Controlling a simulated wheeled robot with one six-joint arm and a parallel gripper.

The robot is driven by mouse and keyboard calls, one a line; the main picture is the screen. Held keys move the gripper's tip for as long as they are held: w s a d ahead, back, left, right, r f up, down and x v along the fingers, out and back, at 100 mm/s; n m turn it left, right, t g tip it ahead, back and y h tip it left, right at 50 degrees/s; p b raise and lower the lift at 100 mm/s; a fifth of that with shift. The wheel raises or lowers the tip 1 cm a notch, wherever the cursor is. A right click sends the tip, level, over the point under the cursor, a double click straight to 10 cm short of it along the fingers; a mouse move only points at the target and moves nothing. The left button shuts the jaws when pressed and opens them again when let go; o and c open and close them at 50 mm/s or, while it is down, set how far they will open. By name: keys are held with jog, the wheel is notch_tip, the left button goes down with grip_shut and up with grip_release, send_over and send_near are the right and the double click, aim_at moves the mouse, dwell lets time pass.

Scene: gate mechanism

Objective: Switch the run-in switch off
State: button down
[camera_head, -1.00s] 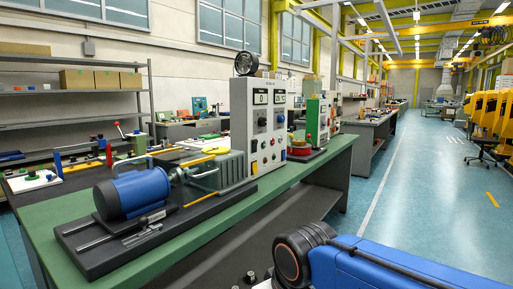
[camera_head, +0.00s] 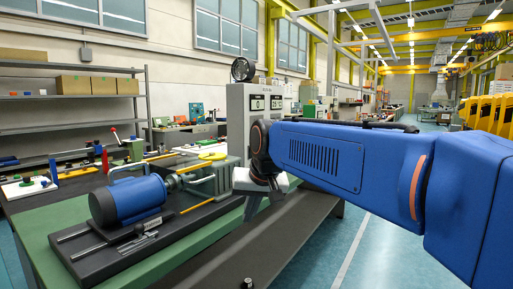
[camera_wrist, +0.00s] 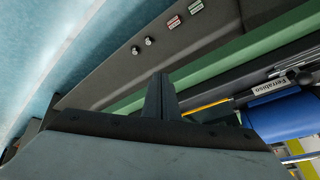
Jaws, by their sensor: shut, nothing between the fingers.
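A grey-white control cabinet (camera_head: 236,103) with two small displays stands on the green bench; my arm hides most of its lower front. In the wrist view two small silver switch-like knobs, one (camera_wrist: 135,50) beside the other (camera_wrist: 151,42), sit on the dark grey strip along the bench edge. Their labels are too small to read, so I cannot tell which control is the run-in switch. My gripper (camera_head: 258,207) hangs in front of the cabinet, over the bench's right edge, pointing down. Its shut, empty fingers (camera_wrist: 160,97) are apart from the knobs.
A blue motor (camera_head: 127,199) on a black base lies on the bench left of my gripper. Small red (camera_wrist: 173,21) and pale (camera_wrist: 195,7) labelled pieces sit along the strip. Open blue floor lies to the right of the bench.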

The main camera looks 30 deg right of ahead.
jog(key=w+d+r+m, duration=0.3)
jog(key=w+d+r, duration=0.6)
jog(key=w+d, duration=0.2)
jog(key=w+d+r+m+t+h, duration=0.1)
jog(key=w+d+r+m, duration=0.3)
jog(key=w+d+r, duration=0.5)
jog(key=w+d, duration=0.2)
jog(key=d, duration=0.1)
jog(key=shift+w+h, duration=0.3)
jog(key=shift+f, duration=0.1)
jog(key=w+f, duration=0.7)
jog(key=w, duration=0.2)
jog(key=shift+w+d, duration=0.2)
jog(key=shift+w, duration=0.15)
